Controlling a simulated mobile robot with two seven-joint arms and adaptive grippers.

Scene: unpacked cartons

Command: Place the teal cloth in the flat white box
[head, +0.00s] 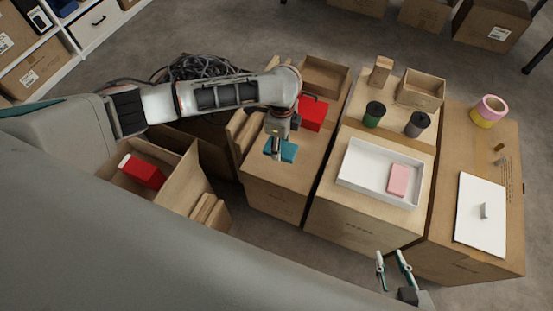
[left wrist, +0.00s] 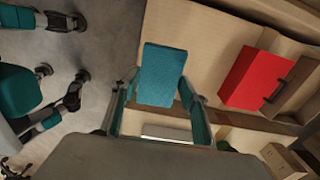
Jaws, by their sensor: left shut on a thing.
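The teal cloth (head: 288,152) is a small folded block in my left gripper (head: 279,150), over the left carton. In the left wrist view the cloth (left wrist: 162,75) sits between the two fingers of my left gripper (left wrist: 160,95), which is shut on it. I cannot tell whether it touches the carton top. The flat white box (head: 350,176) lies open on the middle carton, to the right of the cloth, with a pink block (head: 398,179) in its right part. My right gripper (head: 393,260) is open and empty in front of the middle and right cartons.
A red box (head: 312,112) stands behind the cloth. A green-bodied cup (head: 374,114), a grey cup (head: 417,124) and small cartons (head: 421,88) stand behind the white box. The right carton holds tape rolls (head: 488,111) and a white lid (head: 481,222). The white box's left part is free.

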